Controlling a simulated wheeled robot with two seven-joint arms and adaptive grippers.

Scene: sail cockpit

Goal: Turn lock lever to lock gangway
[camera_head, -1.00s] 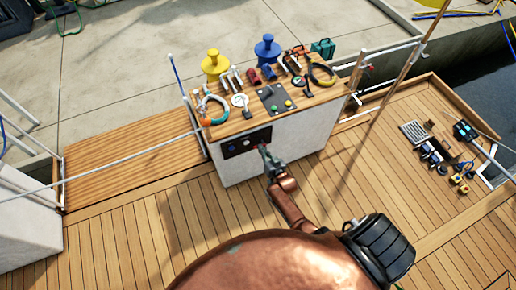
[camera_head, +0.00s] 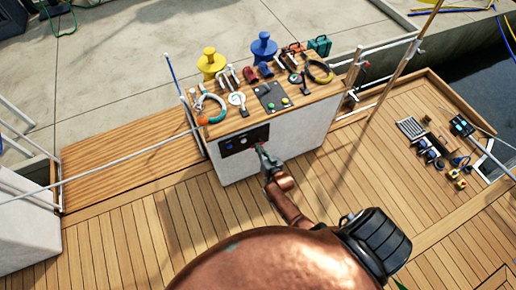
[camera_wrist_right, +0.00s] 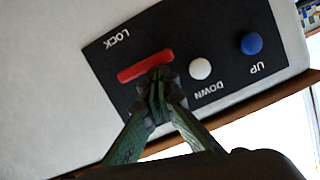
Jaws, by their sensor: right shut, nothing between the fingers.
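The lock lever (camera_wrist_right: 145,66) is a red bar on a black panel (camera_wrist_right: 110,70), under the word LOCK. In the wrist view it lies roughly parallel to the panel's long edge. My right gripper (camera_wrist_right: 157,84) is shut, with its fingertips at the lever's lower edge near one end. I cannot tell whether they touch it. In the head view the right gripper (camera_head: 263,150) is in front of the panel (camera_head: 230,147) on the white console, and the lever is hidden there. My left gripper is not in view.
A white DOWN button (camera_wrist_right: 200,68) and a blue UP button (camera_wrist_right: 252,43) sit beside the lever. The console top (camera_head: 230,125) carries tools, winches and a button box. Wooden deck (camera_head: 150,225) lies open in front. A thin cable (camera_head: 120,168) crosses at left.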

